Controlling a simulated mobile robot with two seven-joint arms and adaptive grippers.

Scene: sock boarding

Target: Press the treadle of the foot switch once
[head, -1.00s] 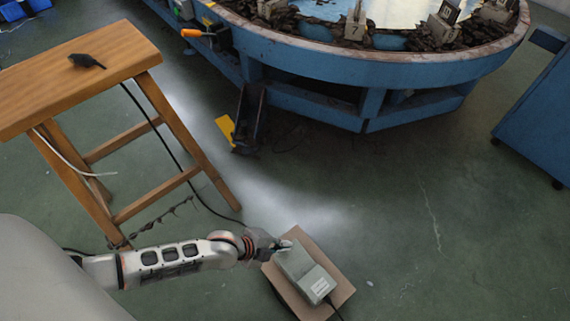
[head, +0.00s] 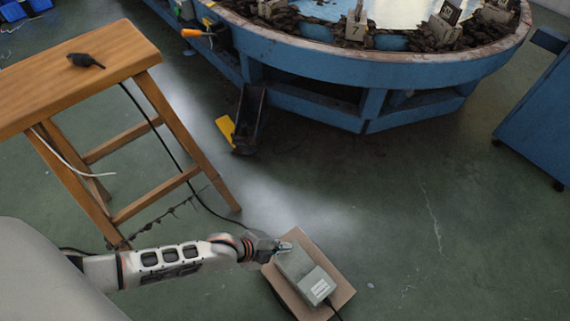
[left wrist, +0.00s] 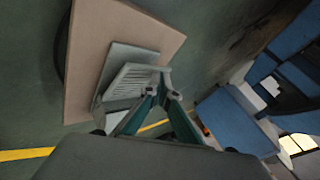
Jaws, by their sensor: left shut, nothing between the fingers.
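The foot switch (head: 308,275) is a grey box with a pale label, lying on a brown board (head: 338,284) on the floor in the head view. In the left wrist view its ribbed grey treadle (left wrist: 128,84) shows just beside my fingers. My left gripper (head: 285,246) is shut and empty, at the upper left end of the switch. Its fingertips (left wrist: 164,76) overlap the treadle's edge in the wrist view; I cannot tell whether they touch it. The fingers hide part of the treadle. My right gripper is not in view.
A wooden stool (head: 90,68) with a dark object (head: 86,61) on top stands at the left. A large blue round-fronted table (head: 330,62) is at the back, with a yellow-and-black pedal-like part (head: 240,122) below it. The floor right of the switch is clear.

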